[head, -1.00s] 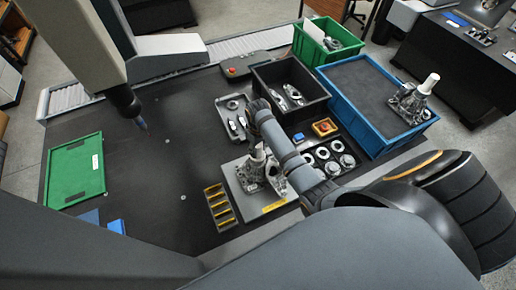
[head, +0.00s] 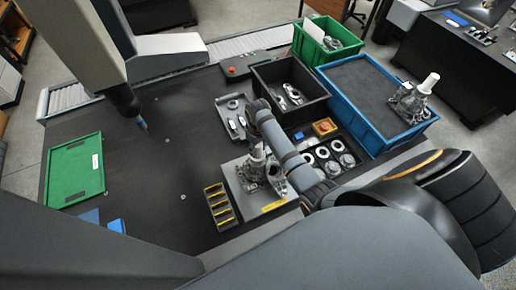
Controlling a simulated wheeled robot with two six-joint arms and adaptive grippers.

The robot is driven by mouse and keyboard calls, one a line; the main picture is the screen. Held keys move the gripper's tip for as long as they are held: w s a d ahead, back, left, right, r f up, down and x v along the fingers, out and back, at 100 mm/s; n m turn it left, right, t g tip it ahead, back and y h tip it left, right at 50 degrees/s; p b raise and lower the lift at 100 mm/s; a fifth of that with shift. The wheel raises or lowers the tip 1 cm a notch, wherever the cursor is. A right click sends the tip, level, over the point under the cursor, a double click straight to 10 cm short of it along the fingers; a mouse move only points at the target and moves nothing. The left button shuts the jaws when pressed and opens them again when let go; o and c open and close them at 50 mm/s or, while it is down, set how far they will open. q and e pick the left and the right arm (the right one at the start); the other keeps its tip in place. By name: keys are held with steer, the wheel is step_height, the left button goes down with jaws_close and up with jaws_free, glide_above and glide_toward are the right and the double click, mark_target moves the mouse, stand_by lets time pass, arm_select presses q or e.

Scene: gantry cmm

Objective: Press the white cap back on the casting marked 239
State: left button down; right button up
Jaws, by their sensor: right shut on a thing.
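A grey metal casting (head: 275,178) stands on a light plate (head: 238,187) at the middle of the dark table. A pale, whitish piece that looks like the white cap (head: 257,158) shows at its top. My right gripper (head: 262,148) is at this piece, shut on it, mostly hidden behind my right forearm. I cannot tell whether the cap is fully seated. Another casting (head: 407,101) with a white upright top (head: 430,82) stands on the blue crate at the right. No 239 mark is readable on either. My left gripper is not in view.
A black bin (head: 317,107), a green bin (head: 312,50) and a blue crate (head: 352,118) stand behind and right. A yellow-slotted rack (head: 219,207) sits left of the plate. The probe (head: 142,124) hangs over clear table. A green tray (head: 75,172) lies far left.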

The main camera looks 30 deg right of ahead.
stand_by(0.3)
steer(key=o, duration=1)
steer(key=o, duration=0.5)
steer(key=shift+r, duration=3.5)
steer(key=shift+c, duration=0.3)
jaws_close()
